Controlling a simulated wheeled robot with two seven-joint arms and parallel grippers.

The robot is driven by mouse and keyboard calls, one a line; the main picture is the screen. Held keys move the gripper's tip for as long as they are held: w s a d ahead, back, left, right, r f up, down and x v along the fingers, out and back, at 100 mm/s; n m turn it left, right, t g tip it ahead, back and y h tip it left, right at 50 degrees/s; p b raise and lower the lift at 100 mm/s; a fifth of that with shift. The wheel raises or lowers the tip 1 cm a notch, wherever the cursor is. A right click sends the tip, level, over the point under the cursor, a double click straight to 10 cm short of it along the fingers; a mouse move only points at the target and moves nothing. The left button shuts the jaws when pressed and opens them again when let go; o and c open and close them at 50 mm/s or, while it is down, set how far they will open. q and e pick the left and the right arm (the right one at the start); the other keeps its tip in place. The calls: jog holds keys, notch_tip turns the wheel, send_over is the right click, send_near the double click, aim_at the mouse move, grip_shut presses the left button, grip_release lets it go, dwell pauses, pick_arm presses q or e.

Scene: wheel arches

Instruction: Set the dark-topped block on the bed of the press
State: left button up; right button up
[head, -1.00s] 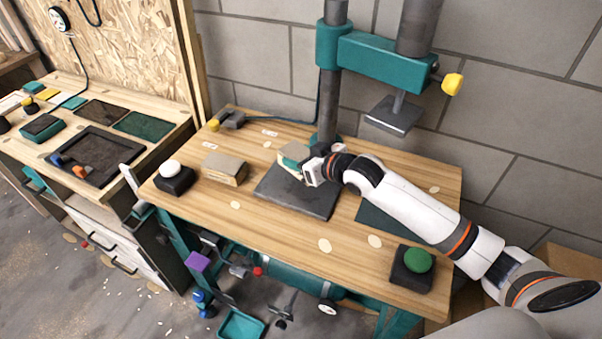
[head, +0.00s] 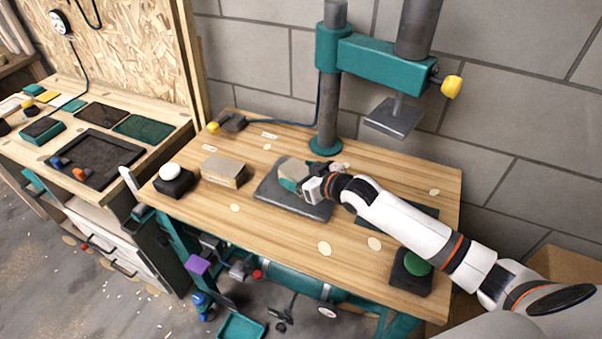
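My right gripper (head: 302,184) is low over the bed, seen partly from behind. A small block (head: 291,170) with a tan face up and a dark teal face toward the front is at its fingers, which look closed on it. Whether the block touches the bed is hidden. My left gripper is not in view.
Another tan-grey block (head: 226,170) lies left of the bed. A white button on a black box (head: 173,181) is at the left edge, a green button box (head: 411,270) at the front right. A dark flat mat (head: 400,214) lies under my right forearm.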

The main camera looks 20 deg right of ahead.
jog(key=shift+s+r, duration=0.2)
jog(key=shift+r, duration=0.05)
jog(key=v, duration=1)
jog(key=shift+s+d, duration=0.25)
jog(key=shift+s+d+r, duration=0.15)
jog(key=shift+s+r, duration=0.2)
jog(key=shift+s, duration=0.05)
jog(key=shift+c, duration=0.6)
